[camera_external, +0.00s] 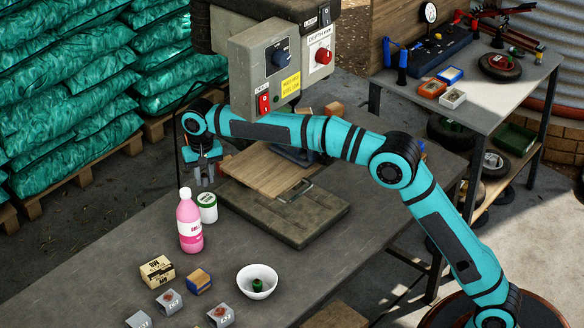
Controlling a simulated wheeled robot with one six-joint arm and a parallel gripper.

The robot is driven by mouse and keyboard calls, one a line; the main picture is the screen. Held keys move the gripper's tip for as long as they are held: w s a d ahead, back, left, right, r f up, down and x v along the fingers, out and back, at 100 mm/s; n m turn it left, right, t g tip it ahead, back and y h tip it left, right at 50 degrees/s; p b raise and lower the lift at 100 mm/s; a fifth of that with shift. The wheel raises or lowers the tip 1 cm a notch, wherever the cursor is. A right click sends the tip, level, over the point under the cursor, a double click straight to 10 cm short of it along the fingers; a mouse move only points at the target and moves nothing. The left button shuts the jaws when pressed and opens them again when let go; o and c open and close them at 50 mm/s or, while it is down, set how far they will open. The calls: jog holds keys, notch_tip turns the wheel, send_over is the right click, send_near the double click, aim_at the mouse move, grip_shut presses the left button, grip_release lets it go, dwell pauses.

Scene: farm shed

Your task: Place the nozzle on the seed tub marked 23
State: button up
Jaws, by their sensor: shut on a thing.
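My gripper (205,183) points down just above and behind a white jar with a green lid (207,206). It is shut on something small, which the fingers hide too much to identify. Several small grey tubs stand at the front: one (169,301) and another (220,314) have reddish contents, and a third (138,320) is near the bottom edge. Their marks are too small to read, so I cannot tell which is 23. A small dark green piece lies in a white bowl (257,289); I cannot tell whether it is the nozzle.
A pink bottle (189,225) stands left of the jar. A cream box (157,271) and a blue-and-tan block (199,280) lie nearer the tubs. The drill press (270,65), its base plate (284,212) and wooden board (266,172) stand to the right. Bare tabletop lies around the bowl.

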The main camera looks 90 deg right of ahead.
aim_at(205, 183)
jog(key=shift+f, duration=2.4)
jog(key=shift+f, duration=0.1)
jog(key=o, duration=1)
jog(key=shift+c, duration=0.2)
notch_tip(205, 183, up, 12)
jog(key=shift+r, duration=0.15)
